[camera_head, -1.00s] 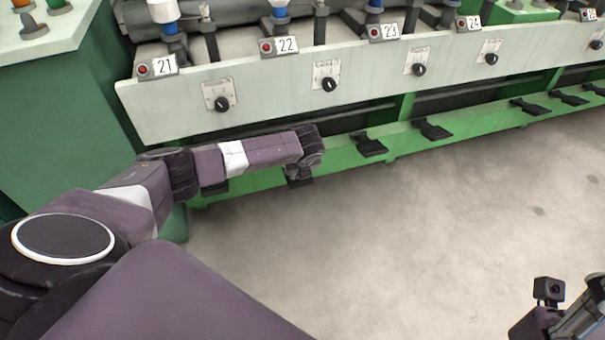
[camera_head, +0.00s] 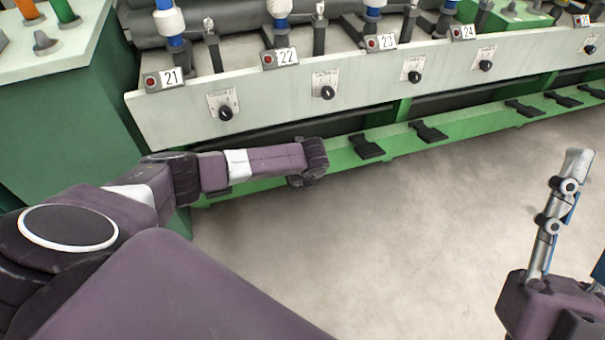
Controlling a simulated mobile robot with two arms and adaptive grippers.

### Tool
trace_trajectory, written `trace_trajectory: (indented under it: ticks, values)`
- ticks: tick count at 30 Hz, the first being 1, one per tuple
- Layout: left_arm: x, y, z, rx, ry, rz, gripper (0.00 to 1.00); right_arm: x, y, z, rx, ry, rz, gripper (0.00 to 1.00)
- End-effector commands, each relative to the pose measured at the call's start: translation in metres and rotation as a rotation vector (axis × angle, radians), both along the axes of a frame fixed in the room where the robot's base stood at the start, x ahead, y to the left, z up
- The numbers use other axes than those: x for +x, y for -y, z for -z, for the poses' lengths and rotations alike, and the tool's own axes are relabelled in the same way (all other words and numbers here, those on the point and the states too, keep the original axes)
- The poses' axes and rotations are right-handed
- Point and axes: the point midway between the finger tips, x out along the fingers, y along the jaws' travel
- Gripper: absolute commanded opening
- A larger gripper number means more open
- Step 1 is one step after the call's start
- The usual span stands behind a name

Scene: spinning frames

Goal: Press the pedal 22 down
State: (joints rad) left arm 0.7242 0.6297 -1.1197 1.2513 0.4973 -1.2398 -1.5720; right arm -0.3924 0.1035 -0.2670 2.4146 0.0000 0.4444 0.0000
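A number plate 22 (camera_head: 286,56) sits on the machine's front edge, above a black knob (camera_head: 327,92). Below that section, my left forearm and wrist cover part of the green pedal rail (camera_head: 342,161). My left gripper (camera_head: 302,180) is at the end of that arm, low by the rail; its fingers are mostly hidden behind the wrist. A dark shape there may be gripper or pedal, and I cannot tell whether they touch. My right gripper (camera_head: 580,225) is at the lower right, apart from the machine, with its visible finger raised and spread, and empty.
Black pedals (camera_head: 367,147) continue along the rail to the right, with another pedal (camera_head: 429,132) beside it. A green cabinet (camera_head: 70,140) stands at the left. The grey floor (camera_head: 400,240) in front is clear.

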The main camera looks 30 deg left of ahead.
Motion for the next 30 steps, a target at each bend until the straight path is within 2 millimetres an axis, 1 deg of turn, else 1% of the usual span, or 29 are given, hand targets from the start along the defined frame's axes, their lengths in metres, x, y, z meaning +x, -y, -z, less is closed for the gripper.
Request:
trace_trajectory:
  ticks: [6, 15, 24, 30]
  values:
    - [-0.003, 0.004, -0.003, -0.001, -0.001, 0.0, 0.0, 0.021, -0.003, 0.016, -0.036, -0.118, 0.007, 0.4]
    - [-0.006, 0.008, -0.006, 0.0, 0.0, 0.001, 0.0, 0.044, -0.006, 0.044, -0.083, -0.281, 0.015, 0.4]
    - [-0.01, 0.012, -0.008, -0.001, 0.001, 0.0, 0.0, 0.062, -0.007, 0.075, -0.129, -0.443, 0.025, 0.4]
    - [-0.012, 0.014, -0.01, -0.001, -0.001, 0.0, 0.0, 0.07, -0.006, 0.098, -0.159, -0.55, 0.031, 0.4]
